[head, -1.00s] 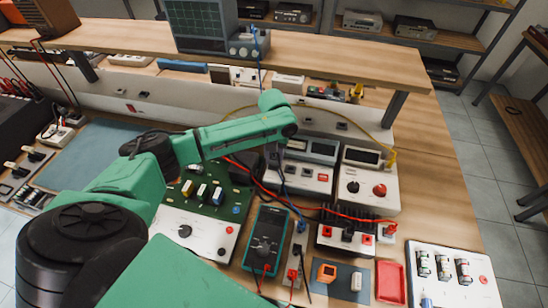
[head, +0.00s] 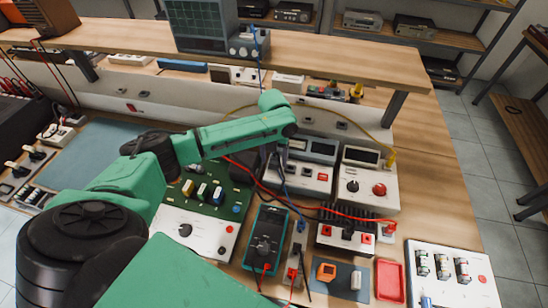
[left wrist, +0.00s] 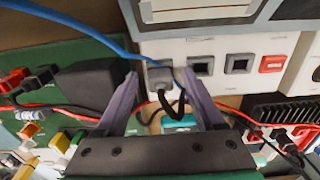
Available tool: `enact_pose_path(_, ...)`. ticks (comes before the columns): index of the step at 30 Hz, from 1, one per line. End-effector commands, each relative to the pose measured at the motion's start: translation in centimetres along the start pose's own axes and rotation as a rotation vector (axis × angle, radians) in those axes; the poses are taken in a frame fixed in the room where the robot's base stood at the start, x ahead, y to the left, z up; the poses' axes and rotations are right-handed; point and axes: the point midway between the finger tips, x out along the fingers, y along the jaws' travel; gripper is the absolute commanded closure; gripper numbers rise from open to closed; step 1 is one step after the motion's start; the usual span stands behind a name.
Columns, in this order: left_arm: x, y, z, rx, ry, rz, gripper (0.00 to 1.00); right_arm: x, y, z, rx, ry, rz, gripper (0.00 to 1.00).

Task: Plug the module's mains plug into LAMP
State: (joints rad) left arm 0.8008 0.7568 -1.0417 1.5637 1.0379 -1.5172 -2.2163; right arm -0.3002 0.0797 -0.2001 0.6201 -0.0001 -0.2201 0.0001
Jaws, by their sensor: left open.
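My left gripper (left wrist: 160,74) is open, pointing at the front of a white box (left wrist: 214,45) with a row of dark square sockets and a red switch (left wrist: 272,63). A grey plug (left wrist: 159,77) with a black cord stands between its fingers at the leftmost socket position. The fingers are on either side of the plug; I cannot tell whether they touch it or whether it is fully seated. Socket labels are unreadable. In the head view the left gripper (head: 273,157) is small and dark beside the white box (head: 312,172). My right gripper is out of view.
A blue cable (left wrist: 85,33) crosses above the left finger. A black block (left wrist: 88,85) on a green board lies left. A green multimeter (head: 266,240), a black heatsink unit (head: 347,228) and red leads crowd the front. A red tray (head: 390,281) lies right.

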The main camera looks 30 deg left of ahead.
Motion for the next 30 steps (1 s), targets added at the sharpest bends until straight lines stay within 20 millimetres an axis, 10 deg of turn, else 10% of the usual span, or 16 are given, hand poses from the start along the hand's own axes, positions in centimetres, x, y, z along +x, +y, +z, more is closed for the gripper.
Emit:
enact_pose_path(7,-2.3,0.0,0.1,0.001,-0.003,-0.002,0.30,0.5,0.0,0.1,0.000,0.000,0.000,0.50)
enact_pose_path(18,-12.5,-0.1,0.1,0.001,-0.004,-0.002,0.30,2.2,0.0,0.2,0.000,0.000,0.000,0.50)
enact_pose_path(30,-16.2,0.0,0.0,0.000,0.001,0.000,0.30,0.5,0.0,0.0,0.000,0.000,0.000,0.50)
